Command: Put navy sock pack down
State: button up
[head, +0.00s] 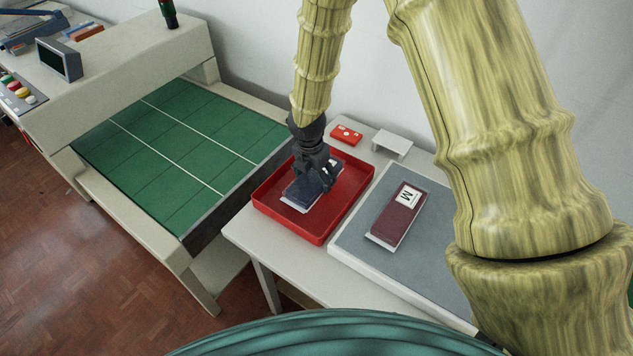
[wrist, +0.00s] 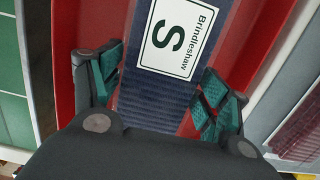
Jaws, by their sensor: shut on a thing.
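The navy sock pack (head: 303,189) is in the red tray (head: 323,235), with a white card edge showing at its lower end. In the wrist view the navy sock pack (wrist: 158,98) bears a white label reading "Brindleshaw S". My gripper (head: 314,172) is over the pack, and its green-padded fingers (wrist: 162,95) are shut on the pack's two sides. The red tray floor (wrist: 262,25) shows close around the pack in the wrist view. I cannot tell whether the pack touches the tray floor.
A maroon pack (head: 397,214) labelled M lies on a grey mat (head: 362,262) right of the tray. A machine with a green gridded bed (head: 180,150) stands left.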

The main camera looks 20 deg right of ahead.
aim_at(316, 183)
jog(key=f, duration=0.1)
jog(key=w+f, duration=0.1)
jog(key=f, duration=0.1)
jog(key=shift+w, duration=0.2)
jog(key=shift+s+f+p, duration=0.1)
jog(key=shift+f+p, duration=0.2)
jog(key=shift+p, duration=0.05)
jog(key=shift+s+d, duration=0.1)
jog(key=shift+s, duration=0.15)
jog(key=shift+s+r, duration=0.35)
jog(key=shift+s, duration=0.15)
jog(key=shift+w+f, duration=0.1)
jog(key=shift+f, duration=0.05)
jog(key=o, duration=1)
jog(key=shift+w+f, duration=0.45)
jog(key=shift+w, duration=0.05)
jog(key=shift+o, duration=0.5)
jog(key=shift+s+r, duration=0.3)
jog(key=shift+s, duration=0.05)
jog(key=shift+w+f, duration=0.1)
jog(key=shift+w, duration=0.1)
jog(key=shift+s+a+r+b, duration=0.25)
jog(key=shift+r+b, duration=0.1)
jog(key=shift+r, duration=1.65)
jog(key=shift+s+a+r+b, duration=0.15)
jog(key=shift+a+r+b, duration=0.15)
jog(key=shift+r, duration=1.7)
jog(key=shift+s+a+r+b, duration=0.2)
jog(key=shift+r+b, duration=0.15)
jog(key=shift+r, duration=1.65)
